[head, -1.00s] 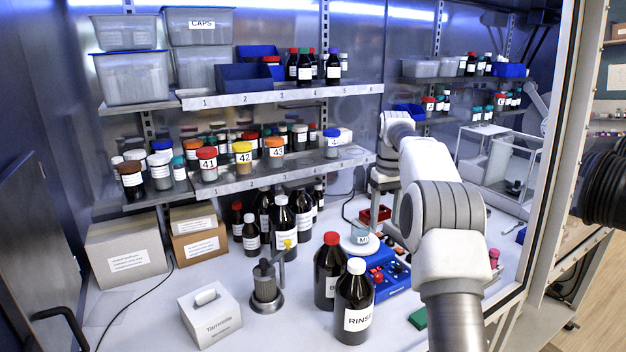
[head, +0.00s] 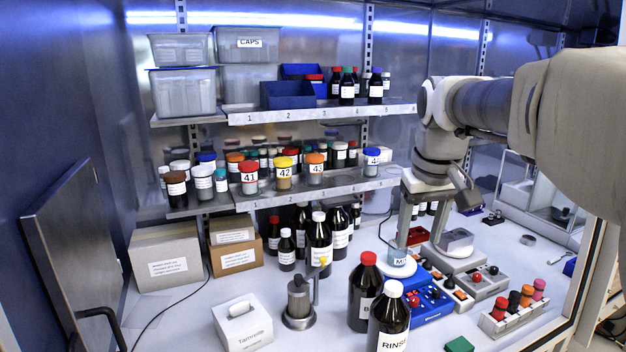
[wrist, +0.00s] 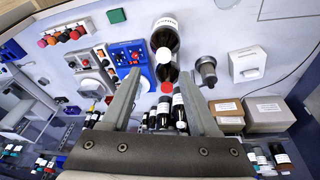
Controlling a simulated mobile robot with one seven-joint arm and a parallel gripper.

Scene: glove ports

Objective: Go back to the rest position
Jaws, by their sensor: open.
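My gripper (wrist: 163,84) is open and empty in the wrist view, its two grey fingers apart, with bottles and the bench top beyond them. In the head view my gripper (head: 432,222) hangs from the arm, fingers pointing down, right of the shelves and above the bench. One finger overlaps the area by the small beaker labelled M (head: 401,255); I cannot tell the gap between them. My arm comes in from the upper right.
Numbered jars (head: 284,172) line the lower shelf (head: 330,190). A metal cylinder device (head: 299,300) and a white box (head: 242,325) stand left. A vial block (head: 512,318) stands right.

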